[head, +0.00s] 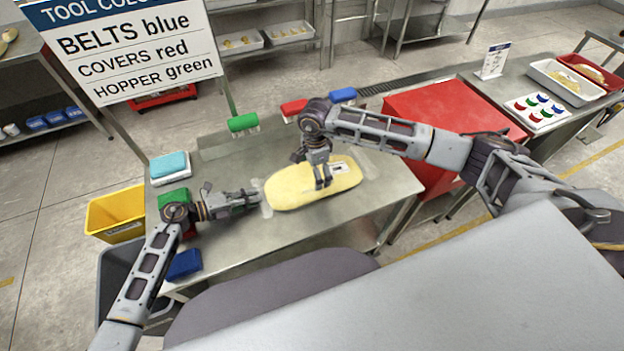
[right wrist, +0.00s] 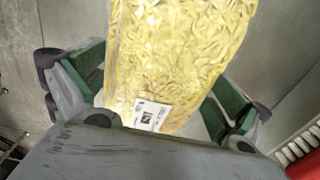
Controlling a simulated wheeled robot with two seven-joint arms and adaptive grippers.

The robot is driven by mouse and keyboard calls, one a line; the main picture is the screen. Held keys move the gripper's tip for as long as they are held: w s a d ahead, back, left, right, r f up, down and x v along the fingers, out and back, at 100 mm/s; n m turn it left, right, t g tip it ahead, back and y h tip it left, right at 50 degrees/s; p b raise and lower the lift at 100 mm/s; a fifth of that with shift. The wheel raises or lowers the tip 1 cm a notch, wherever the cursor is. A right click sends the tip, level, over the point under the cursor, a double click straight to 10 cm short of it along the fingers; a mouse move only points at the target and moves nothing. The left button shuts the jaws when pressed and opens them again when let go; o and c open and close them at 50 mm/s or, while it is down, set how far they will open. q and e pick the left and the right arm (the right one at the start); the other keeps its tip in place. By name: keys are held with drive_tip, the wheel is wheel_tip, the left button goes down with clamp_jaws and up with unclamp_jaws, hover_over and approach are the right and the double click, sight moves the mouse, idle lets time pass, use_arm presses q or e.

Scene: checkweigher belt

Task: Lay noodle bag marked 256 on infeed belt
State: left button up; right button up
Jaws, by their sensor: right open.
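A yellow noodle bag (head: 290,190) with clear ends lies flat on the steel table (head: 225,245). Its white label (head: 340,168) is near its right end; the number is too small to read. In the right wrist view the bag (right wrist: 175,60) and its label (right wrist: 150,115) fill the middle, but the number is unclear. My right gripper (head: 323,184) points down over the bag. Its fingers (right wrist: 165,90) stand open, one on each side of the bag. My left gripper (head: 256,198) lies low at the bag's left end; its finger gap is unclear. I cannot identify an infeed belt.
A blue-topped block (head: 169,166) and green brush (head: 243,122) stand around the table's edge. A yellow bin (head: 116,213) is at left. A red-covered unit (head: 450,110) adjoins at right, with a white tray (head: 565,80) beyond. A sign (head: 130,45) blocks the upper left.

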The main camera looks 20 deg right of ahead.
idle(0.3)
drive_tip(key=shift+a, duration=0.1)
drive_tip(key=c, duration=2.2)
drive_tip(key=shift+s+f, duration=0.1)
clamp_jaws()
